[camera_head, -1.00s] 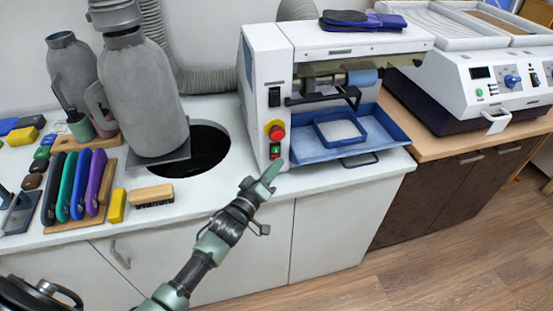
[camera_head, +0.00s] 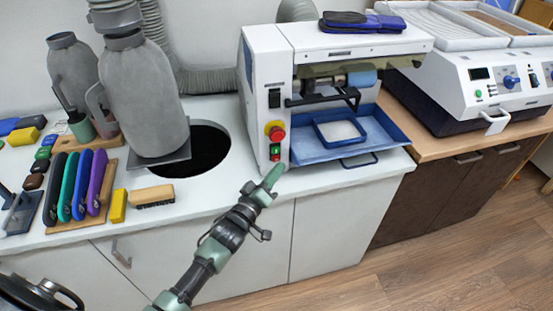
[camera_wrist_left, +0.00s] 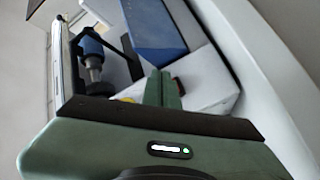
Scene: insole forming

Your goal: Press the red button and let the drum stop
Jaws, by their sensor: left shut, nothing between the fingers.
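The white machine (camera_head: 320,50) stands on the counter with a blue drum (camera_head: 362,77) in its opening; whether it turns I cannot tell. Its front panel has a large red mushroom button (camera_head: 277,134) on a yellow base. Below it are a small green button (camera_head: 275,148) and a small red button (camera_head: 275,157). My left gripper (camera_head: 273,174) is shut and empty, its tips just below the small red button, apparently apart from it. My right gripper is not in view.
A blue tray (camera_head: 390,133) with a smaller blue frame (camera_head: 340,132) sits under the drum. Left are a round hole (camera_head: 208,150) in the counter, a grey canister (camera_head: 145,100), a brush (camera_head: 152,196) and coloured tools. Free floor lies in front.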

